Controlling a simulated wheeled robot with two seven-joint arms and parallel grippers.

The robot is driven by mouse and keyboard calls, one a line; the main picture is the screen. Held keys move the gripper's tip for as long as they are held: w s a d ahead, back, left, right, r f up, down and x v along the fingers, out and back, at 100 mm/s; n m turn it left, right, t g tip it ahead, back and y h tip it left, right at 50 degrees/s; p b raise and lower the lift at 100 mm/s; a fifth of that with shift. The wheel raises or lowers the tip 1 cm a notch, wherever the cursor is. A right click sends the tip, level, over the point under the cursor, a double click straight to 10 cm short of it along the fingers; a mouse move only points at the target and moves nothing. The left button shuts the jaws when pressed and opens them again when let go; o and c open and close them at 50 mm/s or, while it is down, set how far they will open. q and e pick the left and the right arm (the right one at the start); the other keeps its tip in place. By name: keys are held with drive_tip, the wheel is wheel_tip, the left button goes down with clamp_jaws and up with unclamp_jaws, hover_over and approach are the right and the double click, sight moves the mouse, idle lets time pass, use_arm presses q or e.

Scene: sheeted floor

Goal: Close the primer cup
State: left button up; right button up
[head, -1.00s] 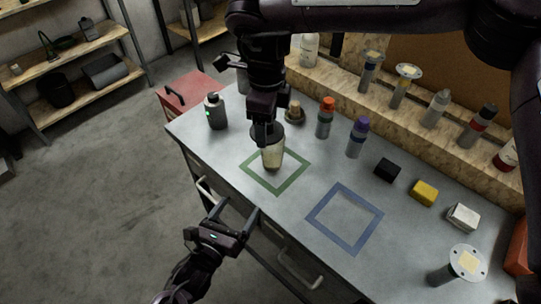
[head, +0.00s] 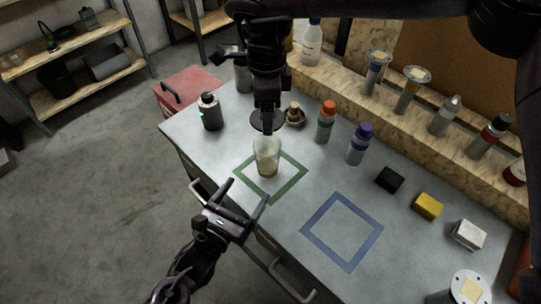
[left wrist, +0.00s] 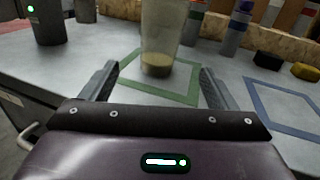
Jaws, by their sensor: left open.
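The primer cup (head: 267,160), a clear cup with beige contents low inside, stands upright within the green square outline on the bench. It also shows in the left wrist view (left wrist: 158,45), its top cut off. My right gripper (head: 267,106) points down above it, shut on a dark round lid (head: 267,122). The lid appears a little above the cup's rim, apart from it. My left gripper (head: 231,197) is open and empty at the bench's front edge, nearer than the cup. Its two fingers also show in the left wrist view (left wrist: 158,80), framing the cup from the front.
A dark grey bottle (head: 210,112) stands left of the cup. Behind are a small tan-brown object (head: 295,114), an orange-capped bottle (head: 326,122) and a purple-capped bottle (head: 359,144). Black (head: 389,179), yellow (head: 428,206) and white (head: 468,234) blocks lie right. The blue square (head: 341,230) is empty.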

sight(262, 169)
use_arm(q)
drive_tip(key=shift+s+a, duration=0.1)
drive_tip(key=shift+s, duration=0.05)
use_arm(e)
drive_tip(key=shift+s+a+r, duration=0.15)
drive_tip(key=shift+s, duration=0.1)
use_arm(q)
drive_tip(key=x, duration=1.2)
use_arm(e)
drive_tip(key=shift+w, duration=0.1)
use_arm(q)
drive_tip(key=shift+c, duration=0.2)
drive_tip(key=c, duration=1.4)
drive_tip(key=shift+c, duration=0.2)
use_arm(e)
drive_tip(key=shift+f, duration=2.55)
